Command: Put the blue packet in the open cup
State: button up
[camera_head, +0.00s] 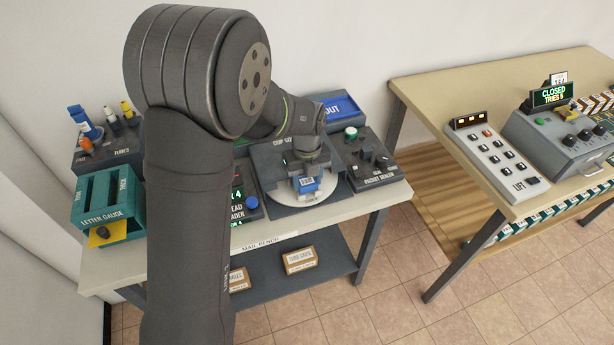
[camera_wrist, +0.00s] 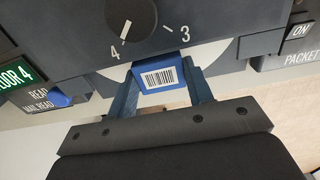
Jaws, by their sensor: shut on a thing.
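The blue packet (camera_wrist: 160,76) has a white barcode label and sits between the two fingers of my gripper (camera_wrist: 162,85) in the wrist view. My gripper is shut on it. In the head view the packet (camera_head: 308,186) is in front of or over a white round plate (camera_head: 322,192) on the cup gate unit. I cannot tell whether it touches the plate. A dark dial (camera_wrist: 131,15) with a white pointer lies just beyond the packet in the wrist view, with the numbers 4 and 3 beside it. I cannot make out an open cup; my arm and gripper hide part of the unit.
The mail bench (camera_head: 340,207) also holds a green letter gauge (camera_head: 108,207), a tube rack (camera_head: 108,150), a reader with a blue button (camera_head: 252,202), a packet dealer (camera_head: 375,172) and a blue OUT tray (camera_head: 340,107). A second table (camera_head: 430,90) with control boxes stands right.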

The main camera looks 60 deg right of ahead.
jog(key=shift+f, duration=0.9)
jog(key=o, duration=1.4)
jog(key=shift+r, duration=0.1)
jog(key=shift+r, duration=2.95)
